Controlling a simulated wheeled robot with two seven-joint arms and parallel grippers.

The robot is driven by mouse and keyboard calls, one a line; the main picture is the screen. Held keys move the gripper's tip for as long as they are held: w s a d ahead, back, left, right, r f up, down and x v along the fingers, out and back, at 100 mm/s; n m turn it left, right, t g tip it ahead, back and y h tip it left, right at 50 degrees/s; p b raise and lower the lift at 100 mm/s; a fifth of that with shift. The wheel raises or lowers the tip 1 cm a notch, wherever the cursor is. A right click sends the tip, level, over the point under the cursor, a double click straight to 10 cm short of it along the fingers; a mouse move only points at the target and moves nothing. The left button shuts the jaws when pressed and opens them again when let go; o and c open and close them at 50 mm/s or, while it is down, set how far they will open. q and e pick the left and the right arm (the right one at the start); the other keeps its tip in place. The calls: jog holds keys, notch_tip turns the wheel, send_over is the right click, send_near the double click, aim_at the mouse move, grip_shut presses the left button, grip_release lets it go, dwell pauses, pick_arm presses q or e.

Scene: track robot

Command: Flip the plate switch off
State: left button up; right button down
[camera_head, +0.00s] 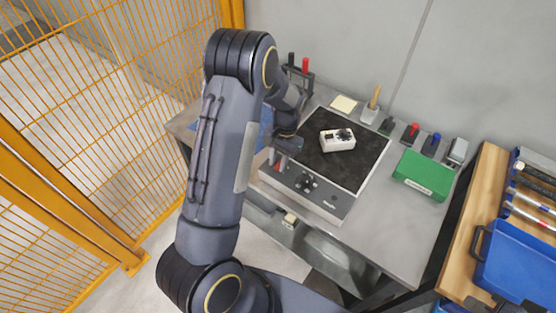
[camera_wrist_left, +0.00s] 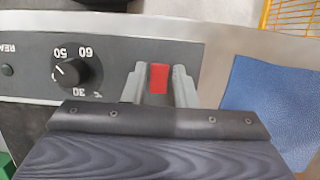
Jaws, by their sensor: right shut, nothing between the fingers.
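The heating plate has a black square top and a grey front panel (camera_head: 325,203) on the grey bench. Its red switch (camera_wrist_left: 159,78) sits on the panel, near the dial (camera_wrist_left: 77,73), in the left wrist view. My left gripper (camera_wrist_left: 159,82) is open, with one finger on each side of the red switch and a small gap at each side. In the head view my left gripper (camera_head: 279,158) points down at the panel's left end. My right gripper (camera_head: 495,304) shows only partly at the lower right corner, shut and empty, away from the plate.
A white device (camera_head: 337,140) lies on the black top. A green box (camera_head: 424,175) and several small tools stand along the bench's back and right. A blue cloth (camera_wrist_left: 268,110) lies beside the plate. A blue bin (camera_head: 520,262) is on the wooden table (camera_head: 464,228). An orange fence (camera_head: 70,110) stands left.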

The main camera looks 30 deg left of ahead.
pick_arm(q)
jog(key=shift+o, duration=1.3)
jog(key=b+v, duration=0.1)
jog(key=v, duration=0.6)
jog(key=shift+r, duration=0.1)
jog(key=shift+w+r, duration=0.1)
jog(key=shift+r, duration=0.2)
jog(key=s+d+r+n+t+h, duration=0.1)
jog(key=s+d+r+t+h, duration=0.1)
jog(key=s+r, duration=0.45)
jog(key=s+d+r+n+t+h, duration=0.1)
jog(key=s+d+r+t+h, duration=0.15)
jog(key=s+r, duration=0.4)
jog(key=s+d+t, duration=0.4)
jog(key=s, duration=0.7)
jog(key=shift+d+r+n, duration=0.15)
jog(key=shift+d+n, duration=0.05)
jog(key=shift+n, duration=0.1)
